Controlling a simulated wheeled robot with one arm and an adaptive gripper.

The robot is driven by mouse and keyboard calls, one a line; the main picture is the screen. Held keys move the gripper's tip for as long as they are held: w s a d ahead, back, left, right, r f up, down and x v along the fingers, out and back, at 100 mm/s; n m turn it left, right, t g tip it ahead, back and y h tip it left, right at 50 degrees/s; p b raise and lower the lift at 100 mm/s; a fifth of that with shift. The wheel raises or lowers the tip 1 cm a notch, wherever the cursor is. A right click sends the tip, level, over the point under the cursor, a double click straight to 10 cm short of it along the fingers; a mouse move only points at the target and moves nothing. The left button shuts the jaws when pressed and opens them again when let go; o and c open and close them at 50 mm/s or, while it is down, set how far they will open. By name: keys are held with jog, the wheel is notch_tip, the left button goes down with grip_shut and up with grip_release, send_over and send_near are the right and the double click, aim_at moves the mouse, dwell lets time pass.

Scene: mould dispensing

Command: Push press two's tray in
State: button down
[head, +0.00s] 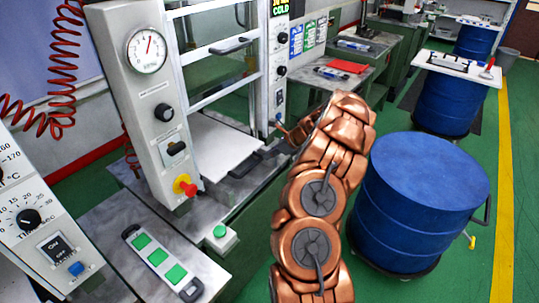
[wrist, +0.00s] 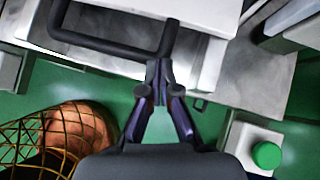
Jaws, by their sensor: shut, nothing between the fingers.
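The press tray is a flat white plate (head: 218,143) between the two grey columns of the press (head: 150,95), above a grey metal bed. Its black handle (head: 246,166) is at the front edge. In the wrist view the white tray (wrist: 215,12) is at the top, and its handle (wrist: 110,46) is a black loop. My gripper (wrist: 160,72) is shut and empty, with its tips at the right corner of the handle. I cannot tell whether they touch it. In the head view my copper arm hides the fingers.
A blue drum (head: 420,200) stands close to the right of my arm. A green-button box (head: 220,237) sits in front of the press, also in the wrist view (wrist: 255,148). A green-button panel (head: 160,262) lies on the bench.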

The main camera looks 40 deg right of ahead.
jog(key=s+d+f+b+v, duration=0.1)
jog(key=b+v, duration=0.1)
jog(key=v, duration=1.1)
jog(key=shift+s, duration=0.1)
